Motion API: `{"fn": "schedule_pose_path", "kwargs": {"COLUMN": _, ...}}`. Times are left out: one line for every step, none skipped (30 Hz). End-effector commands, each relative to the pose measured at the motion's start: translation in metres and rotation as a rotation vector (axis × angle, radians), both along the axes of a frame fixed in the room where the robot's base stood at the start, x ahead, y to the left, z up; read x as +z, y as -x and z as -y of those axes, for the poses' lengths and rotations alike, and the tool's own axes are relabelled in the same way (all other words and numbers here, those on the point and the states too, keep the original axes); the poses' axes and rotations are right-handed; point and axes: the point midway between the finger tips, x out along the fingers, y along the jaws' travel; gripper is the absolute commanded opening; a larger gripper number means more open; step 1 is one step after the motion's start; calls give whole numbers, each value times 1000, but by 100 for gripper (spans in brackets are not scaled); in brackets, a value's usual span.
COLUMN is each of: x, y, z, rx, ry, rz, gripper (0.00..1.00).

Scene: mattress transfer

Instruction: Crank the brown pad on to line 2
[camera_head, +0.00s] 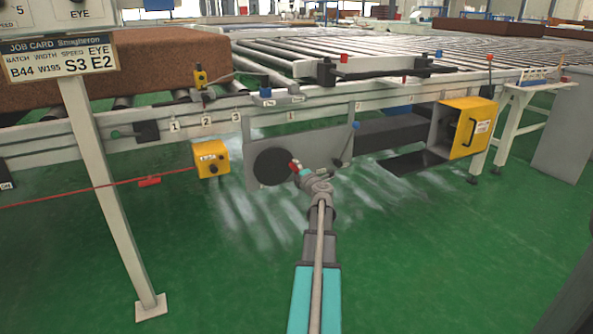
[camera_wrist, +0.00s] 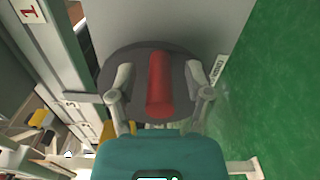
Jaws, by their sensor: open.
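The brown pad (camera_head: 120,70) lies on the roller conveyor at the left of the head view, partly behind the job card sign. The crank is a dark round disc (camera_head: 272,168) on a grey plate below the rail, with a red handle (camera_head: 294,165). In the wrist view the red handle (camera_wrist: 160,85) stands out from the dark disc (camera_wrist: 118,62). My gripper (camera_head: 301,171) is at the handle. In the wrist view my gripper (camera_wrist: 157,72) is open, with one finger on each side of the handle; contact cannot be told.
The rail carries number tags 1, 2 and 3 (camera_head: 206,121), and another 1 and 2 further right. A yellow box (camera_head: 211,159) hangs left of the crank; a larger yellow housing (camera_head: 466,129) is at right. A red cord (camera_head: 100,190) runs left. The green floor is clear.

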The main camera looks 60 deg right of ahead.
Motion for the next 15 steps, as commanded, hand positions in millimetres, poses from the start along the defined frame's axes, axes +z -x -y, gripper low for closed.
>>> {"fn": "schedule_pose_path", "kwargs": {"x": 0, "y": 0, "z": 0, "rx": 1, "ry": 0, "rz": 0, "gripper": 65}}
{"fn": "schedule_pose_path", "kwargs": {"x": 0, "y": -1, "z": -1, "rx": 1, "ry": 0, "rz": 0, "gripper": 65}}
{"fn": "schedule_pose_path", "kwargs": {"x": 0, "y": -1, "z": -1, "rx": 2, "ry": 0, "rz": 0, "gripper": 65}}
{"fn": "schedule_pose_path", "kwargs": {"x": 0, "y": -1, "z": -1, "rx": 2, "ry": 0, "rz": 0, "gripper": 65}}
{"fn": "schedule_pose_path", "kwargs": {"x": 0, "y": -1, "z": -1, "rx": 2, "ry": 0, "rz": 0, "gripper": 65}}
{"fn": "schedule_pose_path", "kwargs": {"x": 0, "y": 0, "z": -1, "rx": 2, "ry": 0, "rz": 0, "gripper": 65}}
{"fn": "schedule_pose_path", "kwargs": {"x": 0, "y": 0, "z": -2, "rx": 2, "ry": 0, "rz": 0, "gripper": 65}}
{"fn": "schedule_pose_path", "kwargs": {"x": 0, "y": 1, "z": -2, "rx": 3, "ry": 0, "rz": 0, "gripper": 65}}
{"fn": "schedule_pose_path", "kwargs": {"x": 0, "y": 2, "z": -3, "rx": 3, "ry": 0, "rz": 0, "gripper": 65}}
{"fn": "schedule_pose_path", "kwargs": {"x": 0, "y": 3, "z": -4, "rx": 3, "ry": 0, "rz": 0, "gripper": 65}}
{"fn": "schedule_pose_path", "kwargs": {"x": 0, "y": 5, "z": -5, "rx": 3, "ry": 0, "rz": 0, "gripper": 65}}
{"fn": "schedule_pose_path", "kwargs": {"x": 0, "y": 7, "z": -7, "rx": 2, "ry": 0, "rz": 0, "gripper": 65}}
{"fn": "schedule_pose_path", "kwargs": {"x": 0, "y": 10, "z": -8, "rx": 2, "ry": 0, "rz": 0, "gripper": 65}}
{"fn": "schedule_pose_path", "kwargs": {"x": 0, "y": 12, "z": -10, "rx": 2, "ry": 0, "rz": 0, "gripper": 65}}
{"fn": "schedule_pose_path", "kwargs": {"x": 0, "y": 16, "z": -12, "rx": 2, "ry": 0, "rz": 0, "gripper": 65}}
